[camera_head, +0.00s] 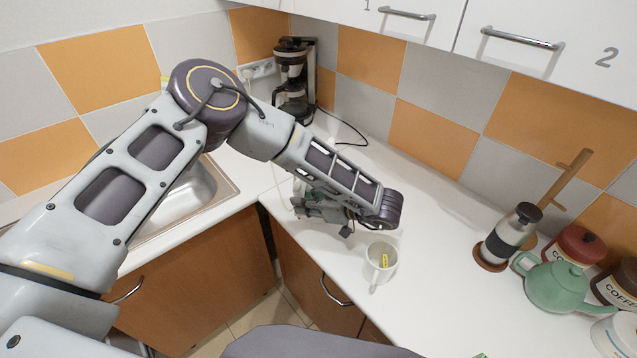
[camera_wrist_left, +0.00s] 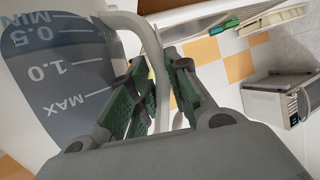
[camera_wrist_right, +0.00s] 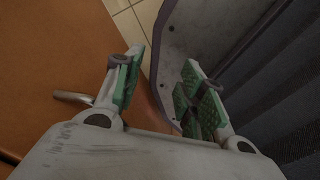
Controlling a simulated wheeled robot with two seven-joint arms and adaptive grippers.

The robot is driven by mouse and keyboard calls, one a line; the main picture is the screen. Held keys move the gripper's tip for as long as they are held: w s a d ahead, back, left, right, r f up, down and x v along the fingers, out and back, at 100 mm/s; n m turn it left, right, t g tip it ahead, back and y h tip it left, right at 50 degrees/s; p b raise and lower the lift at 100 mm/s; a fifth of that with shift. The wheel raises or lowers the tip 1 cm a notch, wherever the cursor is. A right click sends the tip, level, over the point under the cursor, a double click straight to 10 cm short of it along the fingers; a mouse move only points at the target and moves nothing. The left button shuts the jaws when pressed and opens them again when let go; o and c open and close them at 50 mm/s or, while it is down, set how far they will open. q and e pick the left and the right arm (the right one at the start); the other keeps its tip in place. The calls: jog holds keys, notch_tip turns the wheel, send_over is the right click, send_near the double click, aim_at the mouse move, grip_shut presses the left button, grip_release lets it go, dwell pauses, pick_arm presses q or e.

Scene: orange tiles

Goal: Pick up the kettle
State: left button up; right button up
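The kettle (camera_wrist_left: 62,75) fills the left side of the left wrist view, a white body with a dark water window marked 0.5, 1.0 and MAX. Its pale grey looped handle (camera_wrist_left: 159,85) runs between the fingers of my left gripper (camera_wrist_left: 160,92). The fingers are drawn in with their green pads against both sides of the handle. In the head view my left gripper (camera_head: 322,208) is over the counter, and my arm hides most of the kettle. My right gripper (camera_wrist_right: 160,82) is open and empty, low by an orange-brown cabinet front.
A white mug (camera_head: 381,264) stands on the counter (camera_head: 437,235) just right of my left gripper. A coffee maker (camera_head: 293,80) is in the back corner. A grinder (camera_head: 510,235), a green teapot (camera_head: 556,286) and canisters stand at the right. A sink (camera_head: 180,200) is at the left.

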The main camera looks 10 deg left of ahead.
pick_arm(q)
grip_shut()
jog(key=shift+w+r, duration=0.15)
dwell(0.4)
notch_tip(320, 180, up, 10)
jog(key=b, duration=0.1)
dwell(0.8)
dwell(0.9)
